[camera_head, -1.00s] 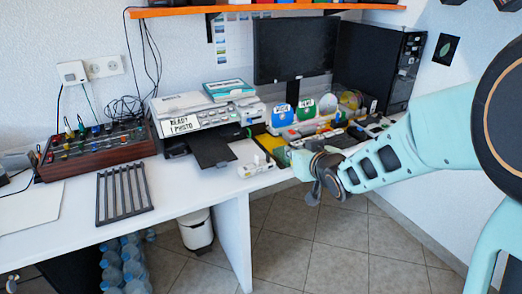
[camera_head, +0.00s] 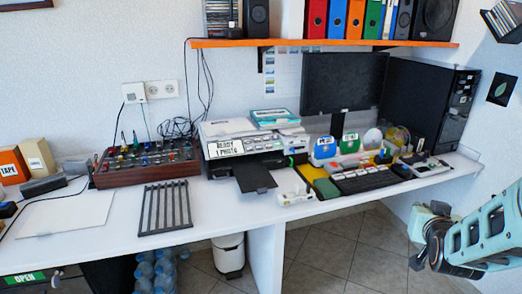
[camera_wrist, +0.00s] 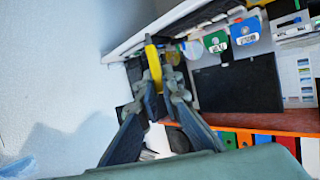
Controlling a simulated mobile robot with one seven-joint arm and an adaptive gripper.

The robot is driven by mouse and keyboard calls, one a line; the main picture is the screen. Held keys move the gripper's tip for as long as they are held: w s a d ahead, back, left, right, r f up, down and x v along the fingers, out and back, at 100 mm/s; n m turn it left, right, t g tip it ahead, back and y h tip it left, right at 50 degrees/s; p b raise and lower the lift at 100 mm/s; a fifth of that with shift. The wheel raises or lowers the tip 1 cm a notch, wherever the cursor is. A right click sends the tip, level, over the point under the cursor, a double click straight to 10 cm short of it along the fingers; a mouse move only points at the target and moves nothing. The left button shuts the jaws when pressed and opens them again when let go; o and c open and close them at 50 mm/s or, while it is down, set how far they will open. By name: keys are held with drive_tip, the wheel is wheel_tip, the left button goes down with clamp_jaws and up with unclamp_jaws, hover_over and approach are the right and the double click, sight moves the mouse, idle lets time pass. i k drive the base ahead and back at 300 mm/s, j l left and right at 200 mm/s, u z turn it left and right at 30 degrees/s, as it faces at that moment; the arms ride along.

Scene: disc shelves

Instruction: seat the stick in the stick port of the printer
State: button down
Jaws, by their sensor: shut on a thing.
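The printer (camera_head: 250,150) stands on the white desk against the wall, with a "READY 1 PHOTO" label on its front and a dark tray pulled out. I cannot make out its stick port. My gripper (camera_wrist: 155,88) is shut on a slim yellow piece, which looks like the stick (camera_wrist: 153,62) and points away from my palm. In the head view my gripper (camera_head: 425,225) is at the right, in front of the desk's right part and well apart from the printer. The stick cannot be made out there.
A small white device (camera_head: 294,197) sits by the desk's front edge, right of the printer tray. A keyboard (camera_head: 360,181), discs, a monitor and a black tower (camera_head: 430,105) fill the right side. A dark rack (camera_head: 165,207) lies left. An orange shelf (camera_head: 330,43) hangs above.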

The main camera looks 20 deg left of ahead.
sight(296, 141)
drive_tip(key=l+u, duration=0.1)
drive_tip(key=u, duration=0.35)
drive_tip(key=l+u, duration=0.15)
drive_tip(key=u, duration=0.35)
drive_tip(key=l+u, duration=0.75)
drive_tip(key=l, duration=0.15)
drive_tip(key=k+l+u, duration=0.15)
drive_tip(key=k+l, duration=0.1)
drive_tip(key=l, duration=0.2)
drive_tip(key=k+l, duration=0.1)
drive_tip(key=l, duration=0.2)
drive_tip(key=k+l, duration=0.1)
drive_tip(key=l, duration=0.2)
